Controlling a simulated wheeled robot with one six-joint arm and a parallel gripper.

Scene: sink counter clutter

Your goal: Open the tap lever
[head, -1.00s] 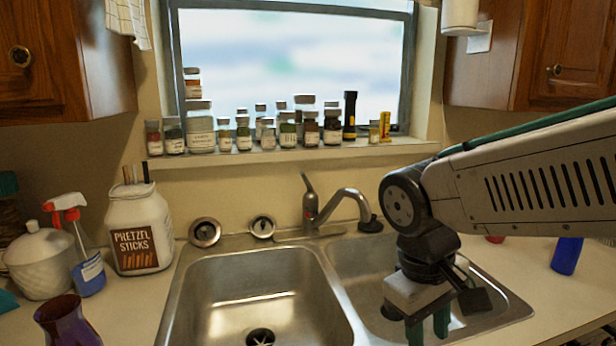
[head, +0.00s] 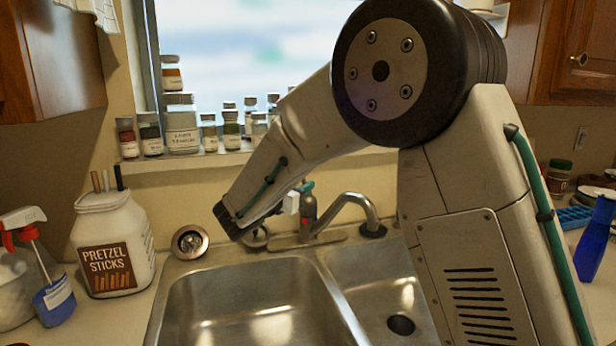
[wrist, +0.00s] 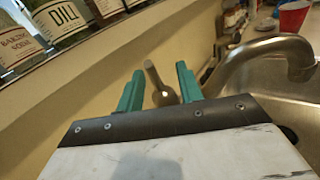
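The tap stands at the back rim of the sink, with a metal body (head: 309,210) and a curved spout (head: 347,203). Its lever (wrist: 158,90) shows in the wrist view as a slim metal handle between the two green fingers. In the head view the lever is mostly hidden by my gripper (head: 300,190), which is at the top of the tap. In the wrist view my gripper (wrist: 159,70) is open, with a finger on either side of the lever. I cannot tell whether either finger touches it. The spout (wrist: 262,52) is to the right of the fingers.
Spice jars (head: 182,127) line the window sill behind the tap; a dill jar (wrist: 66,22) shows up close. A pretzel jar (head: 112,245) and spray bottle (head: 52,290) stand left of the sink (head: 250,290). A blue bottle (head: 594,240) stands at right.

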